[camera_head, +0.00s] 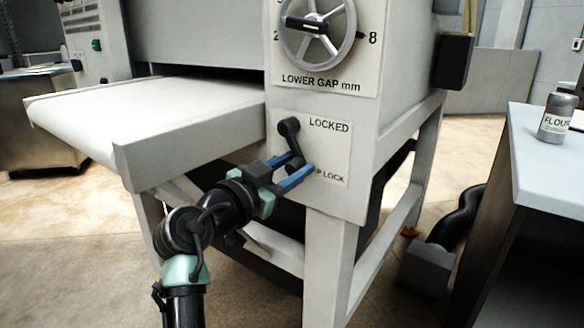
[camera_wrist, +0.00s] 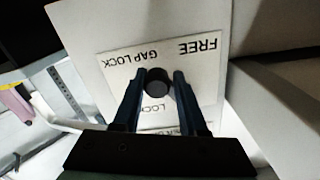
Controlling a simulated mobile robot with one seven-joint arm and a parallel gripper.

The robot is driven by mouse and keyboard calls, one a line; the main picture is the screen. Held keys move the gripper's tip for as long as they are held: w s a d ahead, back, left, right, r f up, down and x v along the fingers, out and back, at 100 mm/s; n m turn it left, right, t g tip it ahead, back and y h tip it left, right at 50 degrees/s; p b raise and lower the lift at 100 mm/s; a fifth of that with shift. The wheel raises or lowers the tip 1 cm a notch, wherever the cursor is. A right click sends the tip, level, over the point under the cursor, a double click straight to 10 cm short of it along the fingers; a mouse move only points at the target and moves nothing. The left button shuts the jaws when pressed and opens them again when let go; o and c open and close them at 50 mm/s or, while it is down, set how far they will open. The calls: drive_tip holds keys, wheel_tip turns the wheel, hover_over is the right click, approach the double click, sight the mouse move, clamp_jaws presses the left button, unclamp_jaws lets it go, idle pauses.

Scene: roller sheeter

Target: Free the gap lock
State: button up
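The gap lock lever (camera_head: 291,142) is dark and sits on the white label plate (camera_head: 338,140) of the sheeter's front. Its upper round end is left of the word LOCKED, and it runs down to between my fingers. My gripper (camera_head: 300,166) is at the lower part of the lever, with blue fingers apart. In the wrist view, a dark round knob (camera_wrist: 157,81) lies between the open fingertips (camera_wrist: 157,84), with a narrow gap on each side. The words FREE and GAP LOCK show upside down beyond it. My gripper hides the plate's lower part in the head view.
The lower gap handwheel (camera_head: 318,28) is above the plate. The white conveyor bed (camera_head: 150,108) juts out at left, close to my arm. A side table (camera_head: 550,165) with a flour tin (camera_head: 556,118) stands at right. A dark box (camera_head: 454,60) projects from the machine's right side.

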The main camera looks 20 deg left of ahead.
drive_tip(key=o, duration=0.3)
drive_tip(key=shift+d+r, duration=0.2)
drive_tip(key=shift+d, duration=0.3)
drive_tip(key=shift+a, duration=0.15)
drive_tip(key=shift+s+a, duration=0.15)
drive_tip(key=shift+s, duration=0.05)
drive_tip(key=s, duration=0.4)
drive_tip(key=s+a+p, duration=0.1)
drive_tip(key=s, duration=0.3)
drive_tip(key=s+a+p, duration=0.1)
drive_tip(key=s, duration=0.3)
drive_tip(key=shift+s+a+f, duration=0.1)
drive_tip(key=shift+s, duration=0.05)
